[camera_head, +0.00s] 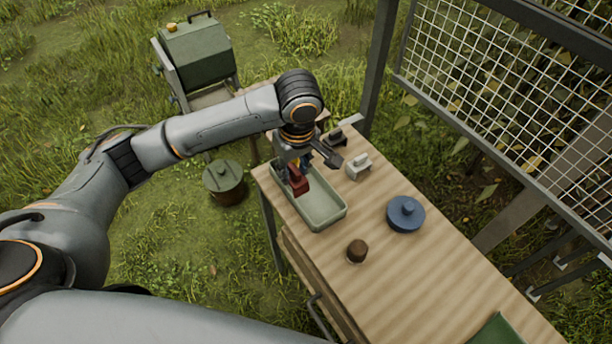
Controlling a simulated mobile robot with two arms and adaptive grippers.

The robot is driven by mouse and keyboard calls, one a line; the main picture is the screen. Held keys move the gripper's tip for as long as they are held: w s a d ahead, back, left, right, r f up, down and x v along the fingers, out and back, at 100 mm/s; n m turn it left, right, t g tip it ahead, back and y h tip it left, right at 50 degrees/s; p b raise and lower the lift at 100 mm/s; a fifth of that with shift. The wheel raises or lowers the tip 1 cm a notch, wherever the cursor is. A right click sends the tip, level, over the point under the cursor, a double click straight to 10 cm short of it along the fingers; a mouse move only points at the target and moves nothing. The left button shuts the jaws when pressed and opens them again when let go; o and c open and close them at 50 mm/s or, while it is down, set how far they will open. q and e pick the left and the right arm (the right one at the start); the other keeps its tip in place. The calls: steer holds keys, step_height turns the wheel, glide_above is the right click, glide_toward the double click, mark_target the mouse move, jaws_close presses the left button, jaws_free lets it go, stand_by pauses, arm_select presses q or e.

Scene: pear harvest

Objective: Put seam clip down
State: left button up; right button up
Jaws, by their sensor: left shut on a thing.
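The seam clip looks to be the small dark red piece (299,184) at the tip of my left gripper (293,170). My left gripper points down and is shut on it, over the far left part of a pale green tray (330,215). I cannot tell whether the red clip touches the tray floor. The bare near part of the tray is empty. A similar white clip (358,166) stands on the table just right of the tray, and a black one (336,137) stands behind it. My right gripper is not in view.
The wooden table (390,270) also bears a blue round lid (405,214), a small brown knob-like piece (357,251) and a green object (496,331) at the near corner. A wire mesh panel (500,80) rises behind. A lidded pot (224,183) stands on the grass.

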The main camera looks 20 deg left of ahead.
arm_select(q)
steer(key=w+f, duration=0.3)
steer(key=w+d+f, duration=0.1)
steer(key=f, duration=0.1)
steer(key=shift+w+f, duration=0.2)
steer(key=shift+w+f+p, duration=0.15)
steer(key=shift+f+p, duration=0.3)
steer(key=shift+f, duration=1.35)
steer(key=o, duration=1)
steer(key=shift+s+d+r+b, duration=0.15)
steer(key=shift+d+r+b, duration=0.05)
steer(key=shift+r, duration=1.8)
steer(key=shift+s+d+r+b, duration=0.15)
steer(key=shift+d+r+b, duration=0.1)
steer(key=shift+r, duration=1.8)
steer(key=shift+s+d+r+b, duration=0.15)
steer(key=shift+d+r+b, duration=0.05)
steer(key=shift+r, duration=1.8)
steer(key=shift+f, duration=0.1)
